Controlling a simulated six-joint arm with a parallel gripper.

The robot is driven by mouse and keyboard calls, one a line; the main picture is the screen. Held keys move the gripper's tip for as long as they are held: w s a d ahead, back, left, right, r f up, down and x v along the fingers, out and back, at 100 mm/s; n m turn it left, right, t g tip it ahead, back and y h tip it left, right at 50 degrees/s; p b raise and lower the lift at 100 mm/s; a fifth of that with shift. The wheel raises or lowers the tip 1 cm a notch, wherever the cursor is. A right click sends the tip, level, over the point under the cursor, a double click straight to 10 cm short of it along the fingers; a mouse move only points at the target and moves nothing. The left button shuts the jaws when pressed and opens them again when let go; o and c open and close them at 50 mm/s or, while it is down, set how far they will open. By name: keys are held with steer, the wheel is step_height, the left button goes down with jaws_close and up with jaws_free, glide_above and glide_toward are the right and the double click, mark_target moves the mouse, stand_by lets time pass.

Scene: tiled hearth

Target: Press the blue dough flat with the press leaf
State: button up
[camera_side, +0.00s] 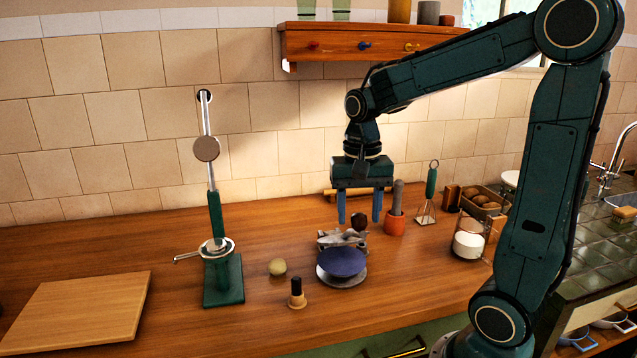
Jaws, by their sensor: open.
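A flat, round, dark blue piece (342,262), which looks like the blue dough, lies over a pale grey round plate (341,282) at the middle of the counter. A grey, uneven-edged part (330,239) stands directly behind it, with a dark red-brown knob (358,221) at its upper right. I cannot tell whether this part is the press leaf. My gripper (358,222) points down above and behind the blue piece. Its two blue fingers are apart, with the knob showing between or behind them. I see no contact with it.
A green stand (224,281) with a tall upright arm and round disc is at left, near a wooden board (78,312). A yellowish ball (277,267) and a dark-topped stopper (297,293) sit left of the plate. An orange pot (395,223) stands right of my fingers.

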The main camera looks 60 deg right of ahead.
steer(key=shift+f, duration=0.1)
steer(key=shift+c, duration=0.4)
jaws_close()
steer(key=shift+w, duration=0.1)
steer(key=w+d+r+g+y, duration=0.2)
steer(key=w+d+r, duration=0.1)
steer(key=r, duration=0.1)
steer(key=shift+w+d+r, duration=0.3)
steer(key=shift+w+r, duration=0.05)
steer(key=shift+w, duration=0.05)
stand_by(0.5)
steer(key=shift+o, duration=0.4)
jaws_free()
steer(key=shift+s+f, duration=0.1)
